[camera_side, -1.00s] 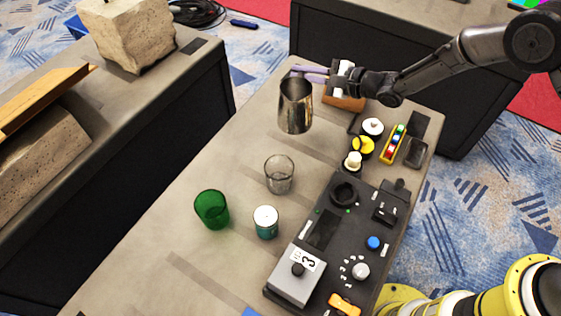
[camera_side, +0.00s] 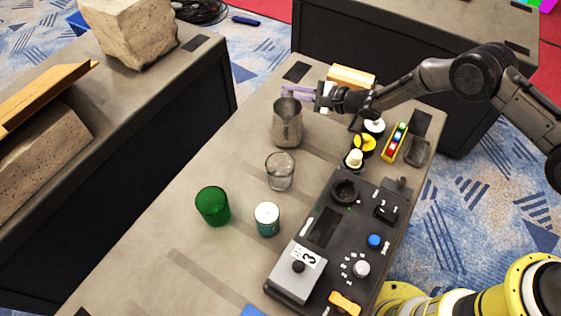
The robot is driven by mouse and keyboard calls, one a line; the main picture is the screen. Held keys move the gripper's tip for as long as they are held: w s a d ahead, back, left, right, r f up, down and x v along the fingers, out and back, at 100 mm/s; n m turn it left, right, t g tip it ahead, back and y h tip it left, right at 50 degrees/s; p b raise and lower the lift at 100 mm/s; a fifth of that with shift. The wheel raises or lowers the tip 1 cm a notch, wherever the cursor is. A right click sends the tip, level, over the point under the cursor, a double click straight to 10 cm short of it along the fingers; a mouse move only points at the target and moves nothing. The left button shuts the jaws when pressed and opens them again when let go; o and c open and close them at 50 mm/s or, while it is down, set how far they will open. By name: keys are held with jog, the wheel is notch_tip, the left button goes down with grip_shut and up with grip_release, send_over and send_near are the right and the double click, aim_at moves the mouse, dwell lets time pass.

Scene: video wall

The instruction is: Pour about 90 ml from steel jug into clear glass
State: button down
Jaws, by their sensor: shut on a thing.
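The steel jug (camera_side: 287,128) hangs in my gripper (camera_side: 298,92), above or just behind the clear glass. Its mouth faces up and somewhat toward the camera, and it looks slightly tilted. My gripper's purple fingers are shut on the jug near its upper back; the exact grip is partly hidden. The clear glass (camera_side: 280,172) stands upright on the table, below the jug in the picture and apart from it. I see no stream between them, and I cannot tell whether the glass holds any liquid.
A green glass (camera_side: 213,206) and a white-topped teal jar (camera_side: 267,219) stand in front of the clear glass. A dark control panel (camera_side: 325,228) lies to the right. Several small lidded items and a wooden block (camera_side: 352,76) are behind. The table's left side is free.

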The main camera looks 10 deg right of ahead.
jog(key=shift+s+a+r+n+t, duration=0.15)
jog(key=shift+s+r+n+t, duration=0.2)
jog(key=shift+r, duration=0.2)
jog(key=shift+s+a+r+n+t, duration=0.15)
jog(key=shift+s+r+n+t, duration=0.1)
jog(key=shift+s+r+n, duration=0.25)
jog(key=s+r+n, duration=0.1)
jog(key=s+a+r+n+t, duration=0.1)
jog(key=s, duration=0.1)
jog(key=shift+s+a+r+n+y, duration=0.2)
jog(key=shift+s+r+n+y, duration=0.1)
jog(key=shift+y, duration=0.1)
jog(key=s+a+r+n+t+y, duration=0.1)
jog(key=s+a+r+n+y, duration=0.1)
jog(key=s+r+n, duration=0.3)
jog(key=shift+s+n+t+y, duration=0.2)
jog(key=shift+n+t+y, duration=0.15)
jog(key=shift+n, duration=0.3)
jog(key=shift+s, duration=0.15)
